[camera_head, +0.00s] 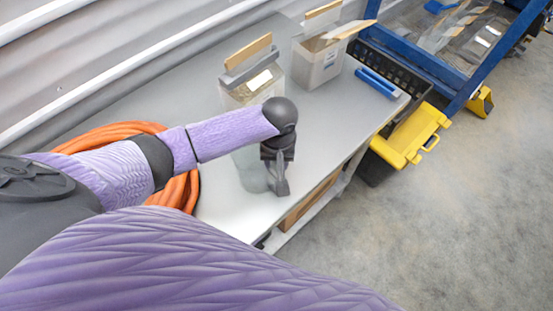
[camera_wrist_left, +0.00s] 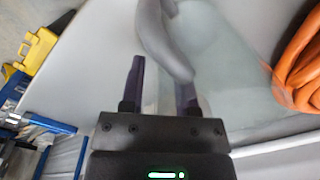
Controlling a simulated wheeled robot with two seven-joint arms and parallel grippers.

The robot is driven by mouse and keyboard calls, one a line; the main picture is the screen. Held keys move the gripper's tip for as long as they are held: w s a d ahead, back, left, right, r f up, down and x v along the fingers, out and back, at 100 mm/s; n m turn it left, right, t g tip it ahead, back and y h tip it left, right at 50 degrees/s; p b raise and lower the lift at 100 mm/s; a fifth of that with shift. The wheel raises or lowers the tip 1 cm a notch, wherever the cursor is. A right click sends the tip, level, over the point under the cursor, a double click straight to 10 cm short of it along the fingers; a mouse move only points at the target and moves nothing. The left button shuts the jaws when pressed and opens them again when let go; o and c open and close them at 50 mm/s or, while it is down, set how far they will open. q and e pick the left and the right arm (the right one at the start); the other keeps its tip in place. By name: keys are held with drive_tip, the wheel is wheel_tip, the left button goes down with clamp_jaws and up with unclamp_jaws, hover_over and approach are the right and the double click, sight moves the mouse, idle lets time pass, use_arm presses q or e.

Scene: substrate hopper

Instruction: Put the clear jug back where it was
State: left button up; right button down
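The clear jug (camera_head: 250,174) stands on the grey bench in the head view, just left of my left gripper, and is faint because it is see-through. My left gripper (camera_head: 277,183) points down beside the jug's grey handle. In the left wrist view the two dark fingers of the left gripper (camera_wrist_left: 161,85) are apart. The grey curved handle (camera_wrist_left: 165,45) reaches down to the right fingertip, and the clear jug body (camera_wrist_left: 225,70) is to the right. The fingers do not look closed on the handle. My right gripper is not in view.
On the grey bench (camera_head: 225,205) an orange hose coil (camera_head: 180,190) lies to the left. A clear bin (camera_head: 252,88) and a white box (camera_head: 318,62) stand behind. A blue object (camera_head: 376,82) lies at the right. A yellow toolbox (camera_head: 410,135) is beyond the bench edge.

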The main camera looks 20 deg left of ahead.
use_arm(q)
wheel_tip(320, 180, up, 12)
drive_tip(key=p, duration=0.3)
drive_tip(key=shift+d+r, duration=0.15)
